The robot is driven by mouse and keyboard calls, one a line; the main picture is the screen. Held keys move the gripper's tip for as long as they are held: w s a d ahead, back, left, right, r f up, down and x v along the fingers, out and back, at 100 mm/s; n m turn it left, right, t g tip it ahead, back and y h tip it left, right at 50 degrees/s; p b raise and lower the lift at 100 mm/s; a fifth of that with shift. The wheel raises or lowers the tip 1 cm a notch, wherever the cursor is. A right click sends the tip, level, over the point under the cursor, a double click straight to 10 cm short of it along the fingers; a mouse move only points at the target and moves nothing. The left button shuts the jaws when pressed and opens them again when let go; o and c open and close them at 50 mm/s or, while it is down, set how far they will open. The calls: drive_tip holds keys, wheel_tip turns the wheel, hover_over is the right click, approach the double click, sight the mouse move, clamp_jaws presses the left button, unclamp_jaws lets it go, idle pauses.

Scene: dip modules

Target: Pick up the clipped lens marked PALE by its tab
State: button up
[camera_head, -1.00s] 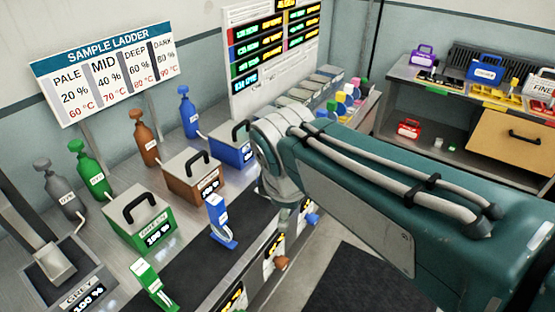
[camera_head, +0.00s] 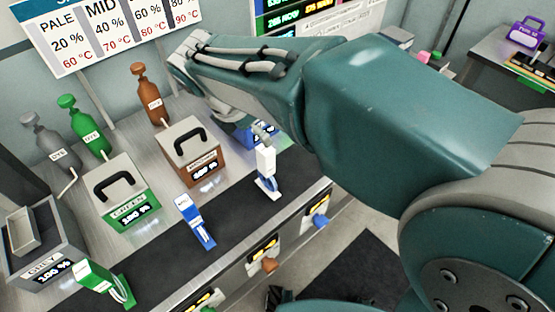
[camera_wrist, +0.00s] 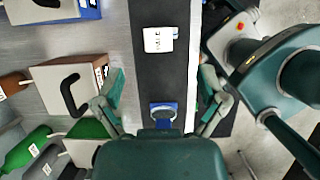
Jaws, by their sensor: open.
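A white clipped lens (camera_head: 266,170) stands on the black strip along the bench front. In the wrist view the white piece (camera_wrist: 158,40) carries small sideways lettering that looks like PALE. My gripper (camera_wrist: 162,76) is open and empty in the wrist view, its fingers spread to either side of the strip. The white piece lies beyond the fingertips, not between them. A blue clipped lens (camera_head: 195,220) stands left of the white one; it shows nearer my palm in the wrist view (camera_wrist: 163,113). In the head view most of my gripper is hidden by my arm.
A green clipped lens (camera_head: 100,283) stands farther left. Behind the strip are the green box (camera_head: 122,195), brown box (camera_head: 192,150) and grey box (camera_head: 50,245), with dye bottles (camera_head: 90,135) behind. The SAMPLE LADDER sign (camera_head: 105,35) hangs above. Drawers (camera_head: 263,248) are below the edge.

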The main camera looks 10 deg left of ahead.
sight(265, 149)
drive_tip(key=x, duration=0.2)
drive_tip(key=a+x, duration=0.1)
drive_tip(key=x, duration=0.1)
drive_tip(key=shift+f, duration=0.2)
drive_tip(key=shift+w+d+f, duration=0.1)
drive_tip(key=shift+d+f, duration=0.2)
drive_tip(key=shift+f, duration=0.2)
drive_tip(key=x, duration=0.4)
drive_tip(key=shift+d+f, duration=0.3)
drive_tip(key=shift+w+a+f, duration=0.1)
drive_tip(key=shift+a+f, duration=0.05)
drive_tip(key=shift+a, duration=0.1)
drive_tip(key=shift+d, duration=0.2)
clamp_jaws()
